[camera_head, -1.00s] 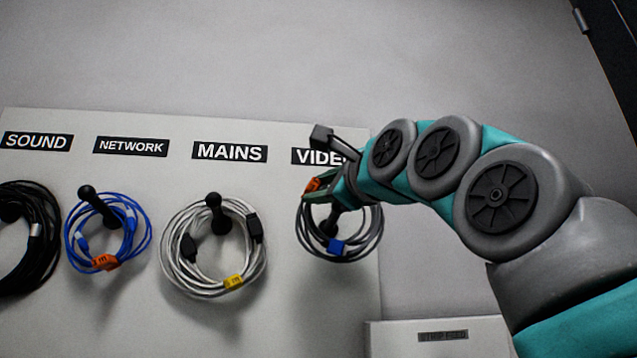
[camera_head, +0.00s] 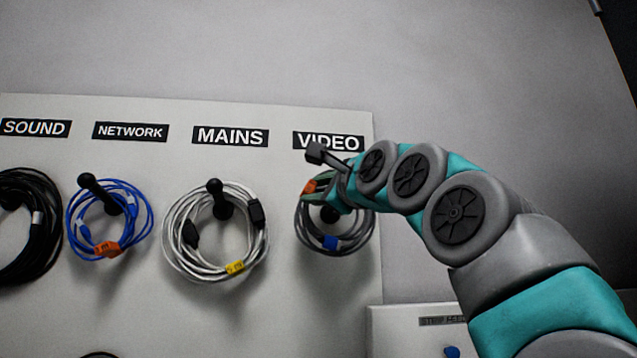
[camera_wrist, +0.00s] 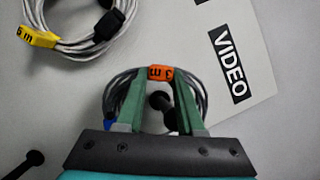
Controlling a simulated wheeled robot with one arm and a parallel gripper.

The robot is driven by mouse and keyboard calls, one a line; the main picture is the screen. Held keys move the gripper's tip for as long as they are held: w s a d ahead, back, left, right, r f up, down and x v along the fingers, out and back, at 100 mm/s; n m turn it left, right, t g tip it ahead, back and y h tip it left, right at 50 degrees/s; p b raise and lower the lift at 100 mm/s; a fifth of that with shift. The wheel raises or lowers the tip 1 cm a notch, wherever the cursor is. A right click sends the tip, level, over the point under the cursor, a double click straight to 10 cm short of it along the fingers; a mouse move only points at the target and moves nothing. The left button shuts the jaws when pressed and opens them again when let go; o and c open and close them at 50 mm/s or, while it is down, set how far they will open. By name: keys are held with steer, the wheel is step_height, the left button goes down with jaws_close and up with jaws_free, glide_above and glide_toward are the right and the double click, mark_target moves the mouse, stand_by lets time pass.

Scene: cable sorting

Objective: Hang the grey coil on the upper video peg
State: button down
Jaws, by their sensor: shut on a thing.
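The grey coil (camera_head: 357,240) is under the VIDEO label in the head view, with a blue clip at its bottom and an orange tag at its upper left. In the wrist view the coil (camera_wrist: 120,90) surrounds the peg (camera_wrist: 160,101), whose knob shows between the fingers. The ring appears to be around the peg; its contact with the peg is unclear. My gripper (camera_head: 316,190) is shut on the coil at its orange tag; in the wrist view the gripper (camera_wrist: 159,82) has the tag between its fingertips.
The white mains coil (camera_head: 180,255) hangs to the left, with the blue network coil (camera_head: 75,235) and black sound coil (camera_head: 45,250) beyond. Another dark peg (camera_wrist: 32,160) shows lower left in the wrist view. A pale labelled box (camera_head: 390,330) stands lower right.

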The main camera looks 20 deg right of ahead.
steer(key=shift+w+d+f+b, duration=0.25)
steer(key=shift+w+f+b, duration=0.1)
steer(key=shift+w+f, duration=0.4)
steer(key=shift+w+d+f+b, duration=0.25)
steer(key=shift+w+f+b, duration=0.05)
steer(key=shift+w+f, duration=0.4)
steer(key=shift+c, duration=2.2)
jaws_free()
steer(key=shift+r, duration=0.1)
steer(key=b+v, duration=0.1)
steer(key=v, duration=0.6)
steer(key=shift+s+f, duration=0.2)
steer(key=shift+s, duration=0.2)
